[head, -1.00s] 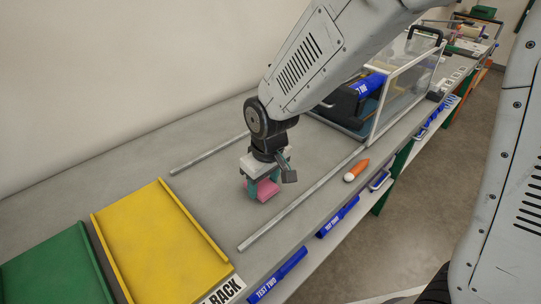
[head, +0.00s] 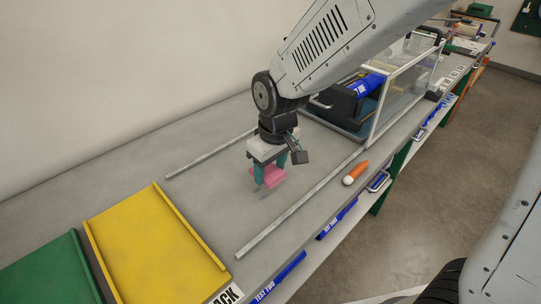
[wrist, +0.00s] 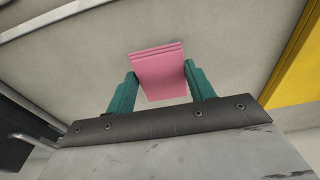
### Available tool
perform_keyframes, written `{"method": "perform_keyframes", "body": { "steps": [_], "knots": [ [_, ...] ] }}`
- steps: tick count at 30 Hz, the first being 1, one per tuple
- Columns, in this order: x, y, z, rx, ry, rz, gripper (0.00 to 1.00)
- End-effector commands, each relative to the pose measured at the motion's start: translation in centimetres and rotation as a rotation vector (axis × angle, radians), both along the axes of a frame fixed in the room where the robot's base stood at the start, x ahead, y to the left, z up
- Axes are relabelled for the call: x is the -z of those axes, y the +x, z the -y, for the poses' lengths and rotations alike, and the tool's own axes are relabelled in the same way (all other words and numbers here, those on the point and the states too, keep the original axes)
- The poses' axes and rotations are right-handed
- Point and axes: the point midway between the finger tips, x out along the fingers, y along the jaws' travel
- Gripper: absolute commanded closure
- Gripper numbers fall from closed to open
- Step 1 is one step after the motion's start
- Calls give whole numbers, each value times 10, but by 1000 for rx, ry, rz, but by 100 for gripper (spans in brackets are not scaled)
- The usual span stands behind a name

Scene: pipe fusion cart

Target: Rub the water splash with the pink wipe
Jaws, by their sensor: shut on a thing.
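The pink wipe (head: 273,175) is a folded pad between the two teal fingers of my gripper (head: 270,172). My gripper is shut on it and seems to hold it just above the grey bench, with a faint shadow below. In the wrist view the wipe (wrist: 158,72) stands out beyond the fingertips as a layered pink block. I cannot make out the water splash in either view; the wipe and gripper may hide it.
Two grey rails (head: 300,205) (head: 210,154) flank the gripper on the bench. A yellow tray (head: 155,245) and a green tray (head: 45,275) lie left. An orange-and-white object (head: 356,173) lies near the front edge. A clear-sided case (head: 405,85) stands behind right.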

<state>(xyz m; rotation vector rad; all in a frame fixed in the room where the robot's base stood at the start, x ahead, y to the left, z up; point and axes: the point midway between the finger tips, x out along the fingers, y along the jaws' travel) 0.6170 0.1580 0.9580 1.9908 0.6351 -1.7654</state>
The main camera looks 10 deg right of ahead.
Motion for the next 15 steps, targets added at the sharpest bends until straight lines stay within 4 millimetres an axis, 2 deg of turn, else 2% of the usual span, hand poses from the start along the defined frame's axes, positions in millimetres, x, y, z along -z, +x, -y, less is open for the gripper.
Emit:
{"method": "perform_keyframes", "body": {
  "steps": [9, 15],
  "knots": [
    [-28, 1, 1, 2, 1, 2, 75],
    [-34, 0, 1, 3, 0, 0, 75]
  ]
}}
